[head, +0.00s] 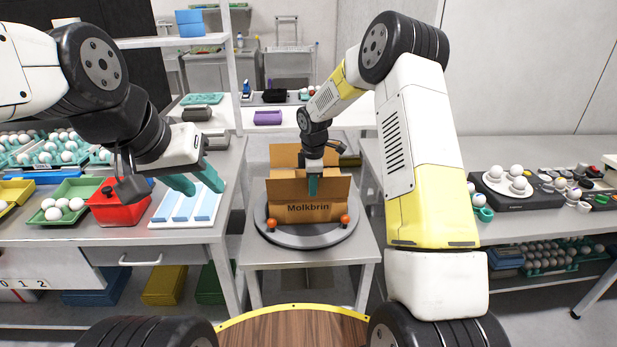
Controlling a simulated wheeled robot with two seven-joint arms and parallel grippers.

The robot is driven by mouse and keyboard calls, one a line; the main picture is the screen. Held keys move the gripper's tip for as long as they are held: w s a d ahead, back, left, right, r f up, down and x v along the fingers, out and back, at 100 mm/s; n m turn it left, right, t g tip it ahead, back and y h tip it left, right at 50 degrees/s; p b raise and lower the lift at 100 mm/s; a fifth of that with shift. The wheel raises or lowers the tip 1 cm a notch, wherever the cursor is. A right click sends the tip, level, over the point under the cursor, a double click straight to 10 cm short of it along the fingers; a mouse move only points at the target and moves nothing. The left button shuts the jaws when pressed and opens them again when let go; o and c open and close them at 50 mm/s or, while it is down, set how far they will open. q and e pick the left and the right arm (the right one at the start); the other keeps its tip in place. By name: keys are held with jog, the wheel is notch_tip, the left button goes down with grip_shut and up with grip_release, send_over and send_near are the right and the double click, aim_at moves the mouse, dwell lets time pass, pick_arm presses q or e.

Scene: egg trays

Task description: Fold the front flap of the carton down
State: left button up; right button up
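The brown carton (300,221), marked "Molkbrin", stands on a round grey turntable (310,241) in the middle of the head view. Its front flap (334,188) stands up along the near edge. Another flap (284,155) stands up at the back. My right gripper (312,187) points down at the carton, its teal fingers overlapping the front flap in the picture. Whether they touch it is unclear, and the fingers line up so their gap is hidden. My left gripper (195,184) is open and empty, above the left table, away from the carton.
Two orange knobs (272,224) (345,220) sit at the turntable's near side. On the left table are a red box (117,207), a white tray with blue bars (168,221) and a green egg tray (75,188). Eggs on a black device (518,201) stand right. A purple box (267,118) lies behind.

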jog(key=shift+f, duration=0.1)
grip_shut()
dwell(1.4)
